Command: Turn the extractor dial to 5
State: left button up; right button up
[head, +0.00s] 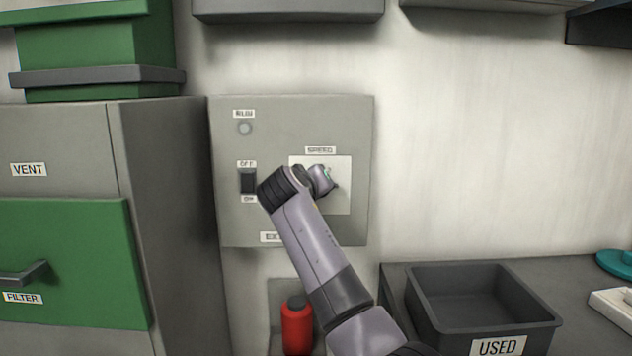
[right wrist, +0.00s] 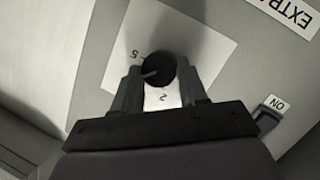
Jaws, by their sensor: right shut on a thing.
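The extractor dial (right wrist: 158,68) is a round black knob with a white pointer line on a pale plate. My right gripper (right wrist: 158,76) is shut on it, one finger on each side. In the right wrist view the pointer lies between the printed "5" (right wrist: 135,55) and "2" (right wrist: 163,97), nearer the 5 but not on it. The left finger hides the marks between. In the head view my right gripper (head: 328,180) is at the white dial plate (head: 341,198) under the "SPEED" label (head: 320,150), hiding the dial. My left gripper is out of view.
The grey panel (head: 225,215) also has a black on/off switch (head: 248,181) and a round lamp (head: 245,128). A red bottle (head: 297,325) stands below. Cabinets (head: 60,150) flank the left; a dark "USED" bin (head: 480,315) is at lower right. The wall right of the panel is clear.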

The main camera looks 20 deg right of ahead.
jog(key=shift+s+d+r+m+y+p, duration=0.1)
jog(key=shift+d+m+y+p, duration=0.1)
jog(key=shift+m+y+p, duration=1.2)
jog(key=shift+s+d+r+m+y+p, duration=0.15)
jog(key=shift+m+y+p, duration=0.7)
jog(key=shift+m, duration=0.95)
jog(key=shift+w+f, duration=0.1)
jog(key=o, duration=1.1)
jog(key=shift+c, duration=0.2)
jog(key=shift+p, duration=0.35)
